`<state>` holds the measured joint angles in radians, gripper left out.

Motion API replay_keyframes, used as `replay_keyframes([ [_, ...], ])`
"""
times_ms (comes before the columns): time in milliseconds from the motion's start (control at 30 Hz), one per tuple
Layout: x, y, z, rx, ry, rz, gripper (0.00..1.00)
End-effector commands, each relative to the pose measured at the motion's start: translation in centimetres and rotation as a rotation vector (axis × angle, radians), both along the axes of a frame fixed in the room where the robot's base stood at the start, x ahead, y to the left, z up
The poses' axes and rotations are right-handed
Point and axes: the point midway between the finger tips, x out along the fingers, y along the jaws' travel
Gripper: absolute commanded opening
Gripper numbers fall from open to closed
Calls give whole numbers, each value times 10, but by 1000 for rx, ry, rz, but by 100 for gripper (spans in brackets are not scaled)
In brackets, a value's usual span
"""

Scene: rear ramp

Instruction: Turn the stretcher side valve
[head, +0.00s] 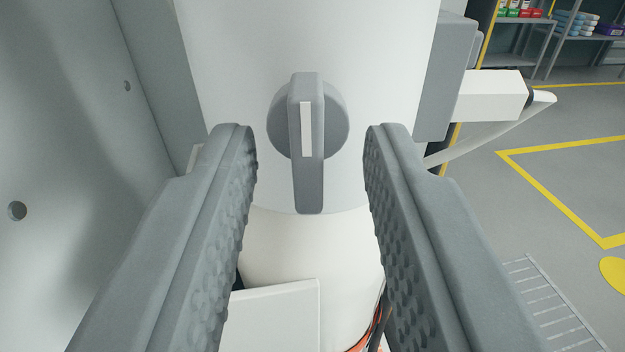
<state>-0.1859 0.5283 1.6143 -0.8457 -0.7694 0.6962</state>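The valve (308,180) is a grey lever-shaped knob with a white stripe on its upper half and a round base behind it. It sits on the front of a white cylindrical body (390,60), and its handle stands upright in the picture. My gripper (310,140) is open, with one textured finger to the left of the valve and one to the right. There is a clear gap on both sides, and neither finger appears to touch the handle. How far the fingertips are from the valve in depth is hard to tell.
A grey wall panel (60,120) with holes stands close on the left. A white arm-like part (490,95) juts out at the right of the cylinder. Shelves (550,40) with boxes stand at the far right. Grey floor with yellow lines (560,150) lies open there.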

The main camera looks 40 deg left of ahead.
Motion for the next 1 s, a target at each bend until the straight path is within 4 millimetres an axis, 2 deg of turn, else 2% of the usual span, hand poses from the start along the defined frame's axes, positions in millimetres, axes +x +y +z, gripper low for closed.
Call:
replay_keyframes([
  [700,-98,-90,0,0,0,-2,30],
  [1000,-122,-112,0,1,1,-2,30],
])
